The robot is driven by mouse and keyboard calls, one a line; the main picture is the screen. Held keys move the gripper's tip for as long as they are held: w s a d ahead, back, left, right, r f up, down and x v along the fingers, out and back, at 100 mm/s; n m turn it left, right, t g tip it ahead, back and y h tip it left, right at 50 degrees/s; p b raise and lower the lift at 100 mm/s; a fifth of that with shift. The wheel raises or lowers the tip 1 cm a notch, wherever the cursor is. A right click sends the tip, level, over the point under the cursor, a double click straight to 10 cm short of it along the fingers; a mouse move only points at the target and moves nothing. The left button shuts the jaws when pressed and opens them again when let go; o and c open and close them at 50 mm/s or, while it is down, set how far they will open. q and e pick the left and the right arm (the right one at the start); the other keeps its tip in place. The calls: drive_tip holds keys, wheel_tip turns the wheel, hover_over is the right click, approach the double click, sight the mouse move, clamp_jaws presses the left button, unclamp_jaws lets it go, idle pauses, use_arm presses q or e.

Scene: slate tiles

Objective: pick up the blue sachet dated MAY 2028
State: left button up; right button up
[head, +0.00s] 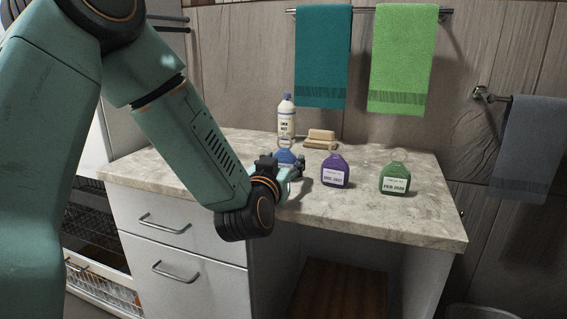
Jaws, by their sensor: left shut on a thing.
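The blue sachet (286,156) stands upright on the stone counter, partly hidden behind my left gripper. No date can be read on it from here. My left gripper (288,168) has come in from the left and is shut on the blue sachet. The fingertips are small and partly covered by the wrist. I cannot tell whether the sachet's base touches the counter. A purple sachet (335,172) stands to its right, its label seeming to read DEC 2027. A green sachet (394,179) stands further right, labelled FEB 2028. My right gripper is not in view.
A white bottle (286,118) and soap bars (321,136) stand behind the sachets. The counter (420,223) is clear at its front right. Teal (322,55), green (403,58) and grey (528,150) towels hang on the walls. A wire basket (100,285) is at lower left.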

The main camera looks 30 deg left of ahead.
use_arm(q)
drive_tip(key=shift+s+d+r, duration=0.1)
drive_tip(key=shift+s+r, duration=0.15)
drive_tip(key=shift+r, duration=0.15)
drive_tip(key=s+r+p, duration=0.1)
drive_tip(key=s, duration=0.1)
drive_tip(key=s+d+r+p, duration=0.1)
drive_tip(key=s, duration=0.1)
drive_tip(key=s+d+r+p, duration=0.1)
drive_tip(key=s, duration=0.1)
drive_tip(key=shift+r+p, duration=0.35)
drive_tip(key=shift+r, duration=0.05)
drive_tip(key=s+d+r+p, duration=0.2)
drive_tip(key=s+p, duration=0.4)
drive_tip(key=p, duration=0.9)
drive_tip(key=shift+s+r+p, duration=0.3)
drive_tip(key=shift+r, duration=0.3)
